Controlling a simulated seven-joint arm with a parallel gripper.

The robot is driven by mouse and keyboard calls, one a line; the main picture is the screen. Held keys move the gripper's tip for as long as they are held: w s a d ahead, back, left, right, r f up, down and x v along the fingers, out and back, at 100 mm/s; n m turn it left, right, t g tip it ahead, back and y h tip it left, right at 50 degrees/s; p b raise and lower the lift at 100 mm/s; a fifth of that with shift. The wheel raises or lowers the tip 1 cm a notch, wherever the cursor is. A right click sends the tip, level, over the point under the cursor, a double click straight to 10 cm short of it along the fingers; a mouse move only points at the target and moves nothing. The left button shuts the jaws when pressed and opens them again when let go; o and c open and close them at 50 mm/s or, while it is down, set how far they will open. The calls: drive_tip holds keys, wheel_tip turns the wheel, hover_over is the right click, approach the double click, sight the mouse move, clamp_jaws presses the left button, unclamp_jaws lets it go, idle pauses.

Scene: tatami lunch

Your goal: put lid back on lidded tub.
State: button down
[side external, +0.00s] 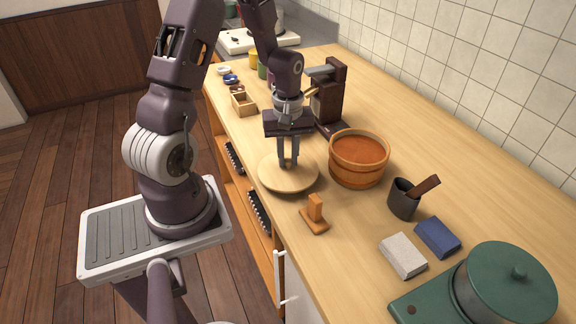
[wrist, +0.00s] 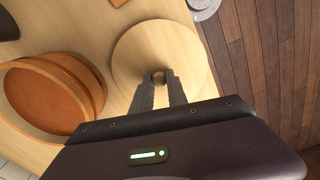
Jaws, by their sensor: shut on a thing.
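The lidded tub (side external: 358,172) is a round orange-brown wooden tub standing on the counter, and its top is uncovered. It also shows at the left of the wrist view (wrist: 88,80). The lid (side external: 272,176) is a pale round wooden disc near the counter's front edge, left of the tub in the side view. In the wrist view the lid (wrist: 190,52) lies below my fingers. My gripper (side external: 288,164) points down over the lid's middle and is shut on its small round knob (wrist: 158,77). Whether the lid touches the counter is hard to tell.
A wooden stand (side external: 315,214) sits just in front of the lid. A dark cup with a utensil (side external: 404,200), a grey block (side external: 402,256), a blue block (side external: 437,237) and a green pot (side external: 508,285) are to the right. A dark brown machine (side external: 327,100) stands behind my gripper.

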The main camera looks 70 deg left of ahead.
drive_tip(key=r, duration=0.7)
drive_tip(key=shift+w+r, duration=0.3)
drive_tip(key=w+d+r, duration=0.3)
drive_tip(key=w, duration=0.5)
drive_tip(key=w+d+r, duration=0.2)
drive_tip(key=w+r, duration=0.1)
drive_tip(key=w, duration=0.6)
wheel_tip(320, 180, down, 6)
drive_tip(key=shift+f, duration=0.15)
drive_tip(key=shift+d+f, duration=0.1)
drive_tip(key=shift+f, duration=0.05)
idle(0.5)
drive_tip(key=c, duration=0.7)
unclamp_jaws()
drive_tip(key=shift+s, duration=0.1)
drive_tip(key=shift+c, duration=0.2)
